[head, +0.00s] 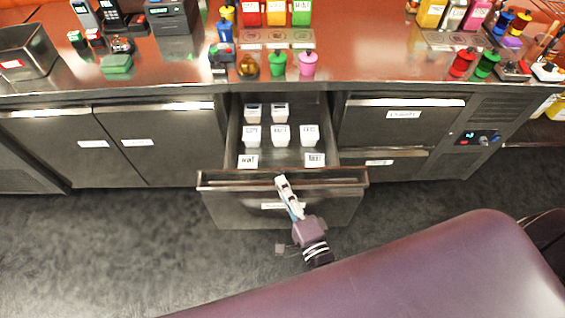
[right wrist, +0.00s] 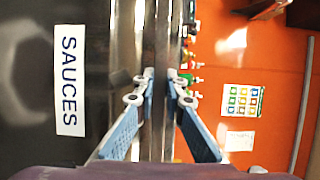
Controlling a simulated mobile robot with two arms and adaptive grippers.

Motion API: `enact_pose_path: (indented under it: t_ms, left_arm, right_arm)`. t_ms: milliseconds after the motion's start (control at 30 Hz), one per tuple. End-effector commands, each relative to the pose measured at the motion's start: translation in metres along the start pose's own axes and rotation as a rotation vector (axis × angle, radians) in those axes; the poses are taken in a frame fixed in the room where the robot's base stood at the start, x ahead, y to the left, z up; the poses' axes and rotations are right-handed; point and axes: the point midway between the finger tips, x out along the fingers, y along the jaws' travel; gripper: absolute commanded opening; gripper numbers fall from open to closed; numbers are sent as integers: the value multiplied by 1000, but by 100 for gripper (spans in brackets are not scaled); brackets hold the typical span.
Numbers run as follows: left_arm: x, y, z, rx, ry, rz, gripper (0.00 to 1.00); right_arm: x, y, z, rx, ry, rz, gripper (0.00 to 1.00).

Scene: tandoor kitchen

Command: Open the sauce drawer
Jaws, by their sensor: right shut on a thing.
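The sauce drawer (head: 230,208) stands pulled out from the counter in the head view, with several small white-labelled tubs (head: 280,134) inside it. Its dark front shows in the right wrist view (right wrist: 28,120), with a white label (right wrist: 70,85) reading SAUCES. My right gripper (head: 281,182) is at the middle of the drawer's top front edge. In the right wrist view its fingers (right wrist: 160,76) lie on either side of that edge and are shut on it. My left gripper is not in view.
Closed cabinet doors (head: 160,150) lie left of the drawer, and closed drawers (head: 400,125) lie right of it. The red countertop (head: 350,60) above holds bottles, coloured shakers and devices. The dark floor (head: 120,240) in front is clear at the left.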

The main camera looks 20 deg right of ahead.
Motion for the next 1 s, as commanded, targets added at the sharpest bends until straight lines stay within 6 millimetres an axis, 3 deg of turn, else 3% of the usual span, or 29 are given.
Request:
enact_pose_path:
  t_ms: [33,200,500,700,1000]
  left_arm:
    - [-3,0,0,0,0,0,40]
    - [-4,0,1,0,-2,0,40]
    - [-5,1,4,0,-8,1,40]
    - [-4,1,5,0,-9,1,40]
    - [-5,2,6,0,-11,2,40]
  right_arm:
    - [-17,2,7,2,-2,10,0]
    - [-58,3,23,2,-1,9,0]
    - [-110,2,45,0,-1,5,0]
    - [-128,2,53,0,-1,3,0]
    - [-134,1,55,-1,0,2,0]
